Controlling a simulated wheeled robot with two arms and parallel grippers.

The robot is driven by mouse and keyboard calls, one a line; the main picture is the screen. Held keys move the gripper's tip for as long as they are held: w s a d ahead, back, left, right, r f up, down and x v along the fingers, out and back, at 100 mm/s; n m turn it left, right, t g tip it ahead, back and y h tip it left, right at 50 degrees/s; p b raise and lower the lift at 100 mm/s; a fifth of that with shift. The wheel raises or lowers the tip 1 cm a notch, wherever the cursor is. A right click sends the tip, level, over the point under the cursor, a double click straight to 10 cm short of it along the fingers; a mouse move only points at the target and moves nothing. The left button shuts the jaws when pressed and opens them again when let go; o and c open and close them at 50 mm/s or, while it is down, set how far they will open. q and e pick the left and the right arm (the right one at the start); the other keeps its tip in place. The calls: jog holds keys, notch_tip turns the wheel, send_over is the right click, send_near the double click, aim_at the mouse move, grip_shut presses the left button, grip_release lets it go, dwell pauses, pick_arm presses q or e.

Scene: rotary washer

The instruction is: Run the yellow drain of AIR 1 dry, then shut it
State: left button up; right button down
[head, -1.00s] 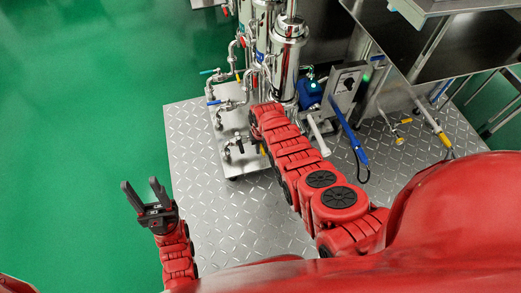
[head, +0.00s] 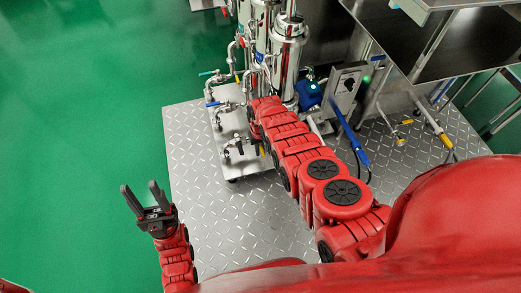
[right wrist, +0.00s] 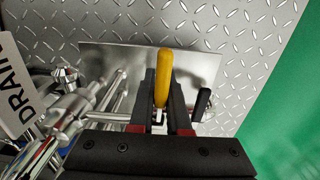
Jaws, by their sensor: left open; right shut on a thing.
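In the right wrist view my right gripper (right wrist: 162,95) is shut on the yellow drain handle (right wrist: 162,70), a slim upright lever between the two dark fingers. A small yellow piece (head: 262,149) shows beside my right arm in the head view; my right gripper itself is hidden there behind the arm. A white label (right wrist: 15,95) reading DRAIN stands at the left of the wrist view. I cannot read any AIR 1 marking, and no water flow can be made out. My left gripper (head: 146,198) is open and empty, over the floor at the left.
A black handle (right wrist: 202,104) is close to the right of my right fingers. Steel pipes (right wrist: 70,115) crowd the left. In the head view, steel filter housings (head: 288,50), a blue pump (head: 309,93) and a control box (head: 347,84) stand behind. The tread-plate platform (head: 235,220) is clear in front.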

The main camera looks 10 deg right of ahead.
jog(key=c, duration=0.9)
grip_release()
jog(key=shift+r, duration=0.1)
notch_tip(320, 180, up, 17)
jog(key=p, duration=1.5)
jog(key=shift+w+r, duration=0.1)
jog(key=shift+w, duration=0.05)
